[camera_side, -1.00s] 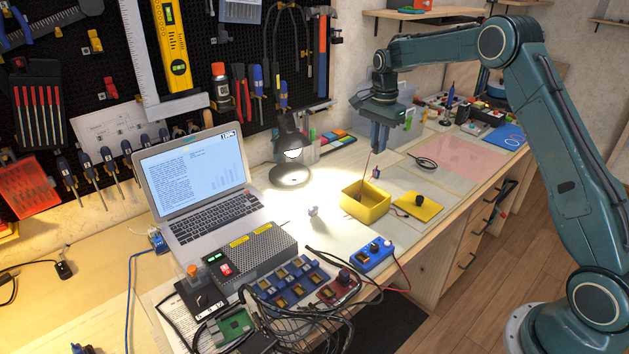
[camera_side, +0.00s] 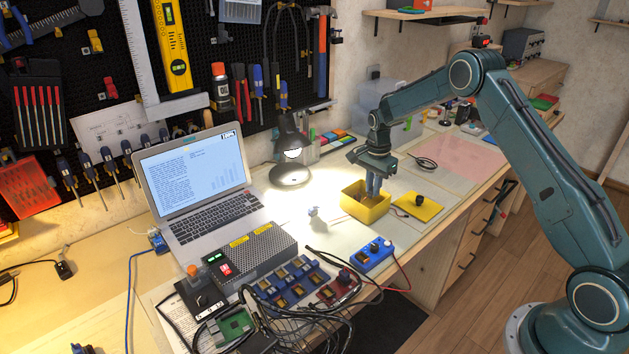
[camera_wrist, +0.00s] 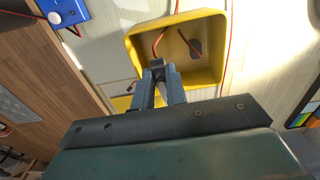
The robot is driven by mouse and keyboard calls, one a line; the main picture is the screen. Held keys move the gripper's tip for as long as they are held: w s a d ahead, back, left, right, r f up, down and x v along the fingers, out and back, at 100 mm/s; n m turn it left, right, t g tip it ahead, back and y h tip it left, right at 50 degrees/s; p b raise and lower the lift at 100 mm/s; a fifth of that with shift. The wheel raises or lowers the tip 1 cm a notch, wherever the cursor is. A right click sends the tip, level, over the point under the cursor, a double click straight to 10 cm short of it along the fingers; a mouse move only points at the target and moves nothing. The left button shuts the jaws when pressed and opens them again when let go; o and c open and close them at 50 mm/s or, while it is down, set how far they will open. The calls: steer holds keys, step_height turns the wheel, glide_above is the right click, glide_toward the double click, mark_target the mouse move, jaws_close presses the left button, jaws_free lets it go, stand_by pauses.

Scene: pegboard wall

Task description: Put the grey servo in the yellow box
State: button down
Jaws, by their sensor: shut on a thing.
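The yellow box (camera_side: 362,211) stands open on the bench; its rim also shows in the wrist view (camera_wrist: 137,55). My gripper (camera_side: 373,194) points down into its opening, with the fingertips near the rim level. The fingers are shut on a small grey piece, which looks like the grey servo (camera_wrist: 157,65). A thin red wire (camera_wrist: 157,41) shows just beyond it, over the box floor. In the side view the fingers and the box wall hide the held piece. Whether it touches the box cannot be told.
A small pale grey part (camera_side: 313,211) lies on the bench left of the box. A yellow plate with a dark knob (camera_side: 418,202) lies to the right. A blue box with knobs (camera_side: 371,254) is in front; a lamp (camera_side: 290,170) and laptop (camera_side: 195,185) stand left.

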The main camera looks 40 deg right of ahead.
steer(key=shift+f, duration=2.7)
steer(key=shift+f, duration=0.15)
steer(key=c, duration=1.7)
jaws_free()
step_height(320, 180, up, 11)
steer(key=shift+r, duration=0.65)
